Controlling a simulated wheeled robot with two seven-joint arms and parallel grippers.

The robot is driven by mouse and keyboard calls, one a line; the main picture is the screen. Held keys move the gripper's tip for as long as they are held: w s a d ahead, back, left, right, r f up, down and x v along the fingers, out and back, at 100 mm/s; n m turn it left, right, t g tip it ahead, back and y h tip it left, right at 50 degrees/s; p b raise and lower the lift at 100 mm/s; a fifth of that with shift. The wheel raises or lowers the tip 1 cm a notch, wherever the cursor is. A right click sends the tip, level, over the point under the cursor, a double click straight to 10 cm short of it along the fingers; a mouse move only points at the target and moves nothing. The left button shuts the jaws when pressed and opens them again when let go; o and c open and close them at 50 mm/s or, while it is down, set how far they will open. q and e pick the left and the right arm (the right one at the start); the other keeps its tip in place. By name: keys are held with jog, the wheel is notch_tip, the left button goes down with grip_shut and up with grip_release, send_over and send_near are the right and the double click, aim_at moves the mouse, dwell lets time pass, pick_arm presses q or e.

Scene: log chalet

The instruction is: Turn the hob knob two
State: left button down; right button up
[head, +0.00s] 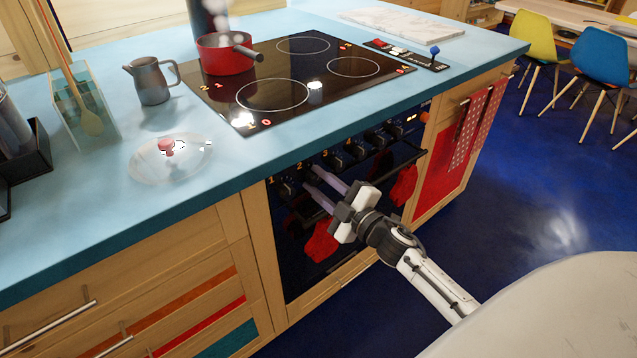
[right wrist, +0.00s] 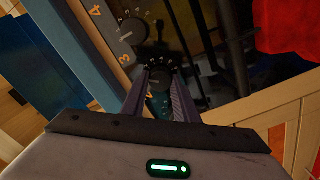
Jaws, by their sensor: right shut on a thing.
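Hob knob two (right wrist: 159,83) is a dark round knob on the black oven front, with white dial marks around it. In the right wrist view it sits between my two finger tips. My right gripper (head: 309,178) reaches the knob row from the front and is shut on this knob; in the head view its fingers largely hide the knob. The printed 2 (head: 299,166) shows just above the fingers. Knob one (head: 287,188) is close on their left. Knob three (head: 334,160) is on their right and also shows in the right wrist view (right wrist: 132,31). My left gripper is out of view.
Red oven mitts (head: 321,242) hang on the oven front below my gripper. The blue worktop (head: 225,165) overhangs above the knobs. A red pan (head: 227,60) stands on the black hob (head: 330,90). A jug (head: 149,82) and a glass lid (head: 168,162) are left of it.

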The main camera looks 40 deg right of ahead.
jog(key=n+b, duration=0.1)
jog(key=n, duration=0.5)
jog(key=shift+f+n, duration=0.15)
jog(key=shift+n, duration=0.25)
dwell(0.4)
jog(key=o, duration=1.1)
jog(key=shift+c, duration=0.2)
jog(key=s, duration=1)
jog(key=shift+s+d+b, duration=0.2)
jog(key=shift+d+b, duration=0.15)
jog(key=shift+b, duration=0.05)
jog(key=s+a+f+m+g+y+p, duration=0.1)
jog(key=s+a+f+m+g+p, duration=0.1)
jog(key=s+a+f+m+g, duration=0.7)
jog(key=s+a+f+m, duration=0.7)
jog(key=s+a+f, duration=0.1)
jog(key=a, duration=0.3)
jog(key=shift+s+f+m, duration=0.25)
jog(key=shift+f+m, duration=0.05)
jog(key=shift+f, duration=0.3)
